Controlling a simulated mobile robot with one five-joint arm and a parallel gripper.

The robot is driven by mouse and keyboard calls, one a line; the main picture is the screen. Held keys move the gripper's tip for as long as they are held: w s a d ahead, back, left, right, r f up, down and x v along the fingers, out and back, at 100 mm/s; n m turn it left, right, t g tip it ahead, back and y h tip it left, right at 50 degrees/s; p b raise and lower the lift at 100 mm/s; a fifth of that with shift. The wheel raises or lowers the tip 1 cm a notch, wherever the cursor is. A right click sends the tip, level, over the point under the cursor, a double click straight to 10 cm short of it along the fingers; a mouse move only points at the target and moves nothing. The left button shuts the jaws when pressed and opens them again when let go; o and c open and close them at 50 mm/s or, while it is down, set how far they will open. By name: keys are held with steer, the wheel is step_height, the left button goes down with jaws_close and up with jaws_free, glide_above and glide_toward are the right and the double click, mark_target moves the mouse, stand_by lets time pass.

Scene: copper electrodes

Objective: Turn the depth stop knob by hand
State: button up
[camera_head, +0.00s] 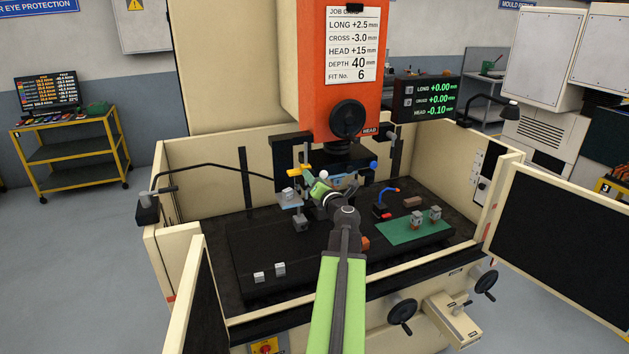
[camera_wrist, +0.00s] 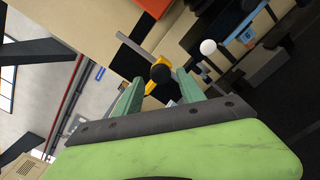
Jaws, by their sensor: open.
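In the wrist view a round black knob (camera_wrist: 160,73) on a yellow bracket (camera_wrist: 176,76) appears between the two green fingers of my gripper (camera_wrist: 159,82); it looks like the depth stop knob. The fingers are open, with a gap on both sides of the knob. Whether the knob lies within their reach or just beyond the tips I cannot tell. In the head view the yellow bracket (camera_head: 297,173) shows below the orange machine head (camera_head: 341,70), beside my gripper (camera_head: 310,177). The knob cannot be made out there.
A white ball (camera_wrist: 208,47) on a rod is right of the fingers. The job card (camera_head: 351,45) reads depth 40 mm.

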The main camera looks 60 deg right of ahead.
steer(key=shift+w, duration=0.1)
steer(key=shift+x, duration=0.95)
steer(key=c, duration=1)
steer(key=shift+n, duration=1.1)
steer(key=o, duration=1.1)
steer(key=shift+n, duration=0.3)
steer(key=shift+c, duration=0.2)
steer(key=v, duration=0.6)
